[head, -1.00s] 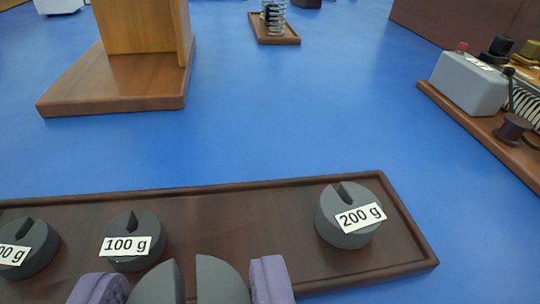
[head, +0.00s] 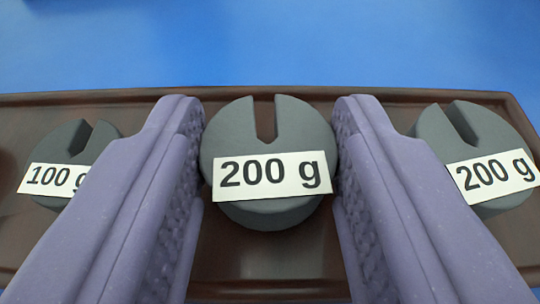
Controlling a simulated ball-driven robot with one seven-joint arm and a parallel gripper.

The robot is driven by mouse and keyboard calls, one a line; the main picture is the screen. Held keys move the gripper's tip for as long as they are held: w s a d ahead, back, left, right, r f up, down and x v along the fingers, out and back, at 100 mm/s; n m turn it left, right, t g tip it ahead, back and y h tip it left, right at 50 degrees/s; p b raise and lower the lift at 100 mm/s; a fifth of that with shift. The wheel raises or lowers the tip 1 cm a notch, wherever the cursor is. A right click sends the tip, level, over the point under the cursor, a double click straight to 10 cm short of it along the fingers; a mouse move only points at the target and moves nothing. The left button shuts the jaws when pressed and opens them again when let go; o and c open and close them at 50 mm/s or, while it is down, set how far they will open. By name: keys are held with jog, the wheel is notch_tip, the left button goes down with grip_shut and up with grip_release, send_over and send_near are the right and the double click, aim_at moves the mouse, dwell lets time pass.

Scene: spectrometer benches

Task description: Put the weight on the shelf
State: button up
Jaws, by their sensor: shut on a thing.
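A dark grey slotted weight labelled "200 g" (head: 262,205) sits between the two purple fingers of my gripper (head: 268,165), in the middle of the head view. The fingers are shut on its sides, and its slot points away from me. The weight is over a dark brown wooden tray (head: 268,278); I cannot tell whether it touches the tray floor. The shelf is not in view.
A "100 g" weight (head: 70,145) is on the tray to the left, partly hidden by the left finger. Another "200 g" weight (head: 487,135) is close to the right finger. Blue surface (head: 270,45) lies clear beyond the tray.

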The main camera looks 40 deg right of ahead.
jog(key=o, duration=1.2)
jog(key=shift+f, duration=0.1)
